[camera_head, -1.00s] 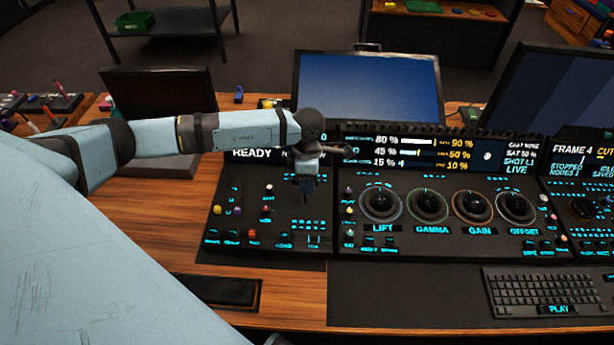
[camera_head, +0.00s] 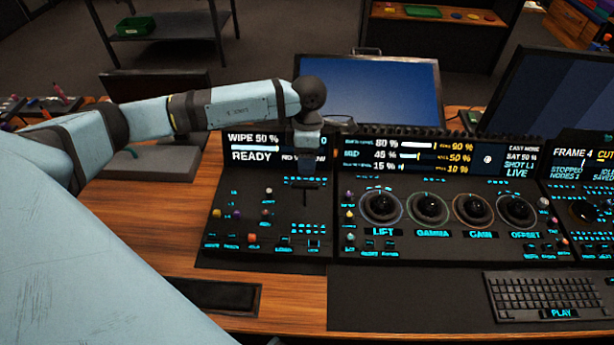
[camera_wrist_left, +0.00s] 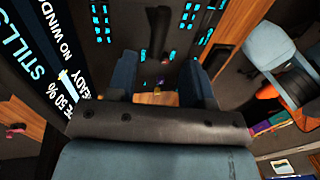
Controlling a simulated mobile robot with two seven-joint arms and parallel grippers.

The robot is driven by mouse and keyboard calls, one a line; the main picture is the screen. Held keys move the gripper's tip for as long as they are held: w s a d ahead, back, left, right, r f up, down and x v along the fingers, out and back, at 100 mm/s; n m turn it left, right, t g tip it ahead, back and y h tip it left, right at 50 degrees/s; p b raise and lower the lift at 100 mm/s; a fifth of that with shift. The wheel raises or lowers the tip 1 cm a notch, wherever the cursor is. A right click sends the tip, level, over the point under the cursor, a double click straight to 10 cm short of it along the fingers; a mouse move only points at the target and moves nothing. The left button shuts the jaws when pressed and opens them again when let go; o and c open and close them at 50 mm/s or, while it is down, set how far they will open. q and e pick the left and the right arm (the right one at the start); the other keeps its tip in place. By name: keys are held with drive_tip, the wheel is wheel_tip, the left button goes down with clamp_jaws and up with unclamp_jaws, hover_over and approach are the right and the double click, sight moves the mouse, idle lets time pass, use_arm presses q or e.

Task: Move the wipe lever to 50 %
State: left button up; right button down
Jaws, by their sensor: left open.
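The wipe lever (camera_head: 304,184) is a dark crossbar over a vertical slot on the left panel (camera_head: 228,190), partly hidden by my gripper. The panel's display (camera_head: 253,140) reads "WIPE 50 %" and "READY". My left gripper (camera_head: 305,168) hangs just above and behind the lever, pointing down, apparently apart from it. In the left wrist view the two blue-grey fingers (camera_wrist_left: 160,78) stand wide apart, with no lever visibly held between them. My right gripper is not in view.
A raised monitor (camera_head: 368,90) stands behind the panel. Dials (camera_head: 430,207) sit to the lever's right, and a keyboard (camera_head: 545,292) lies in front at the right. Small coloured knobs (camera_head: 253,239) are left of the lever.

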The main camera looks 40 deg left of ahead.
use_arm(q)
drive_tip(key=v, duration=0.5)
drive_tip(key=shift+r, duration=0.35)
